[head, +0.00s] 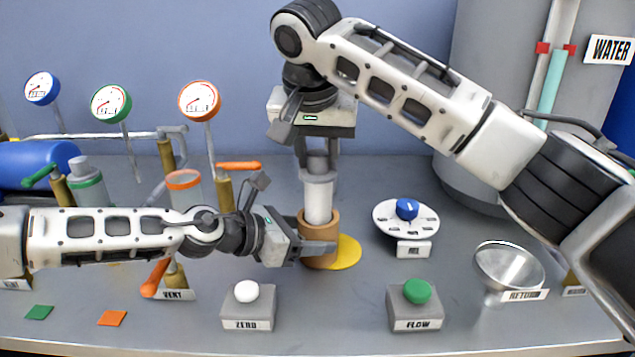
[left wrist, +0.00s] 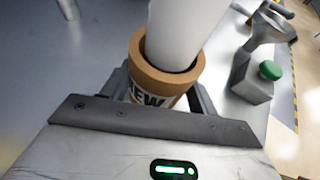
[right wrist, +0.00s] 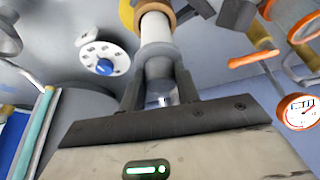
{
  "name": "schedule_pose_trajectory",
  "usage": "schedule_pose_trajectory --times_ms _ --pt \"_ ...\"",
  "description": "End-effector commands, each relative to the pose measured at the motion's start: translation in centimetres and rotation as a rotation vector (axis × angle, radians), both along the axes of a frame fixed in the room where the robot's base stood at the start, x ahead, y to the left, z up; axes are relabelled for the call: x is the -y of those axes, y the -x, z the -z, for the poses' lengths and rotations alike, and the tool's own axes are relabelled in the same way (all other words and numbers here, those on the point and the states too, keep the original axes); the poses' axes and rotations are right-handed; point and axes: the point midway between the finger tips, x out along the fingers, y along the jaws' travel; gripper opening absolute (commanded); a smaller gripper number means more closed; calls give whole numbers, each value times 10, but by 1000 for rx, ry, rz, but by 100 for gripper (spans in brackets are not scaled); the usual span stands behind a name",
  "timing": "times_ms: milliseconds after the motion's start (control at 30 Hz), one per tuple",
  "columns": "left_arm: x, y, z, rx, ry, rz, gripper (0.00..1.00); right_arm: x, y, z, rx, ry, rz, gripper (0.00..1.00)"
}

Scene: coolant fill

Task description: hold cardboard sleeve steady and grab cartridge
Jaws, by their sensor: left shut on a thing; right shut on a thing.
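The cardboard sleeve (head: 318,226) stands upright in the middle of the bench. In the left wrist view the sleeve (left wrist: 152,88) shows part of a printed label, "EW". The white cartridge (head: 318,201) stands upright with its lower part inside the sleeve and its grey cap above. My left gripper (head: 318,248) is shut on the sleeve from the left, low on its wall. My right gripper (head: 317,160) points down from above and is shut on the cartridge's top. The right wrist view shows the cartridge (right wrist: 156,35) between the fingers, its far end in the sleeve.
A yellow disc (head: 347,252) lies beside the sleeve. A white dial with a blue knob (head: 407,210), a green FLOW button (head: 417,292), a white ZERO button (head: 246,292) and a metal funnel (head: 509,268) stand around. Orange-handled valves (head: 238,166) and gauges are at left.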

Motion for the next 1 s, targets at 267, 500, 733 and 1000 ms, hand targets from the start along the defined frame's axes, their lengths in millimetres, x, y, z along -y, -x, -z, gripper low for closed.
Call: schedule_pose_trajectory --times_ms 267,500,733,1000 --pt "0 0 0 0 0 0 36 0 0 -25 2 0 0 0" --pt "0 0 0 0 0 0 68 0 0 -25 1 0 0 0" --pt "0 0 0 0 0 0 85 0 0 -25 1 1 -1 0" --pt "-12 5 -6 1 0 -2 85 0 0 -25 1 0 0 0"
